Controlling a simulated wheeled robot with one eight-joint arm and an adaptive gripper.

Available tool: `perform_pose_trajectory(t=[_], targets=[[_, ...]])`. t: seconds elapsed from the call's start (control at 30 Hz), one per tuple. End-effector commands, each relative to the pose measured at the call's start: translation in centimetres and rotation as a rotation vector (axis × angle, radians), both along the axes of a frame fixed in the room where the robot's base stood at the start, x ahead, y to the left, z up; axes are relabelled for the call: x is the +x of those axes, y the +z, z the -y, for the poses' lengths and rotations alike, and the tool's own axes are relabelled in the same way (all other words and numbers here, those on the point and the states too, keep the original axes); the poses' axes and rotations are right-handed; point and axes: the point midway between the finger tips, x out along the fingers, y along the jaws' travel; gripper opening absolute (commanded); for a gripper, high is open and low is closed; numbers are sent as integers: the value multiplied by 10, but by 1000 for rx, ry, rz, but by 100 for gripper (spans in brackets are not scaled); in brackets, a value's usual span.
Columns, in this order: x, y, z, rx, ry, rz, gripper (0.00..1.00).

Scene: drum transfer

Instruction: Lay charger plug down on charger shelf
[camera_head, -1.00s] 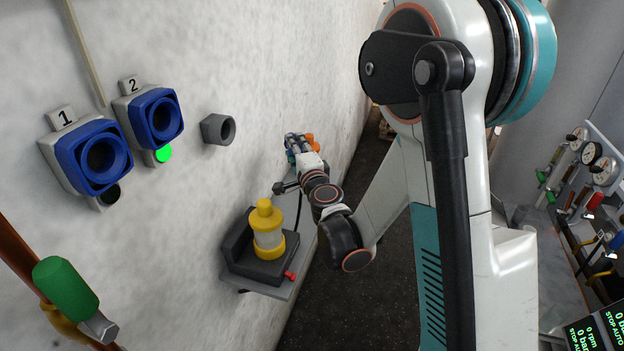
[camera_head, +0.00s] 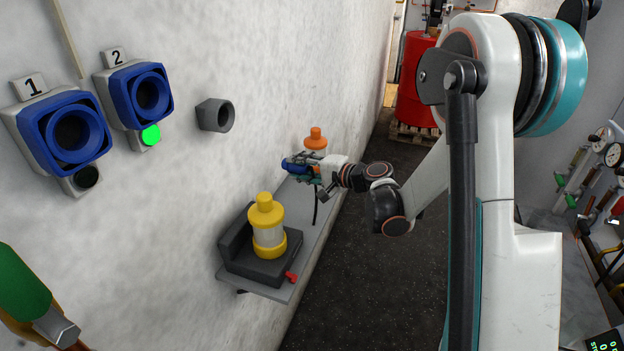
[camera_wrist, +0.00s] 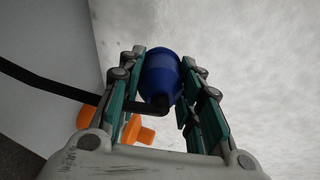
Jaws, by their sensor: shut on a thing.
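The charger plug (camera_head: 295,165) is blue and sits between the fingers of my gripper (camera_head: 305,167), above the far part of the shelf. The wrist view shows the blue plug (camera_wrist: 162,80) held between both green-padded fingers of my gripper (camera_wrist: 165,90). A black cable (camera_wrist: 50,93) runs from its end to the left, and the cable also hangs over the shelf in the head view (camera_head: 316,208). The charger shelf (camera_head: 318,228) is a grey ledge on the wall. I cannot tell whether the plug touches the shelf.
A yellow-capped lantern-like unit (camera_head: 267,228) stands in a dark cradle (camera_head: 238,262) on the near shelf end. An orange-topped unit (camera_head: 316,142) stands just behind the gripper. Blue sockets 1 (camera_head: 75,133) and 2 (camera_head: 148,95) and a grey holder (camera_head: 215,115) are on the wall.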

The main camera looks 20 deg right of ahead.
Motion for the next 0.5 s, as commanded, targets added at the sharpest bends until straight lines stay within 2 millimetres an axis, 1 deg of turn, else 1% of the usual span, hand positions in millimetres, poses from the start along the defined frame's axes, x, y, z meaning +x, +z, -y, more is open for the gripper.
perform_pose_trajectory(t=[0.03,0.1,0.3,0.5], targets=[[-5,-3,6,-13,51,-16,0],[-15,-9,9,-31,127,-38,0],[-38,-18,18,-72,269,-72,0],[-45,-22,20,-81,304,-80,0]])
